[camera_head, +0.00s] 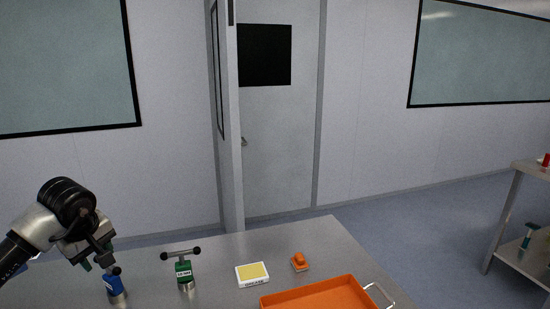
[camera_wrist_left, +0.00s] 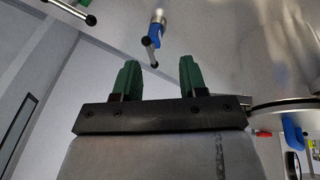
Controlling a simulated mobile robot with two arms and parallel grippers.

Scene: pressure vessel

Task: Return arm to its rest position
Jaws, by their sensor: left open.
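My left arm comes in from the left in the head view. Its gripper (camera_head: 95,262) is above the table's left part, close to the blue vessel (camera_head: 115,286). In the left wrist view, the green fingers of the gripper (camera_wrist_left: 160,78) are apart with nothing between them. The blue vessel with its black-knobbed handle (camera_wrist_left: 155,38) lies beyond the fingertips there, and a gap shows between them. A green vessel (camera_head: 184,273) with a black-ended T-handle stands upright to the right of the gripper. My right gripper is not in view.
The metal table (camera_head: 225,252) also holds a white box with a yellow top (camera_head: 252,274), an orange object (camera_head: 299,262) and an orange tray (camera_head: 320,293) with a metal handle. A metal shelf (camera_head: 515,215) stands at the right. A door (camera_head: 280,130) is behind.

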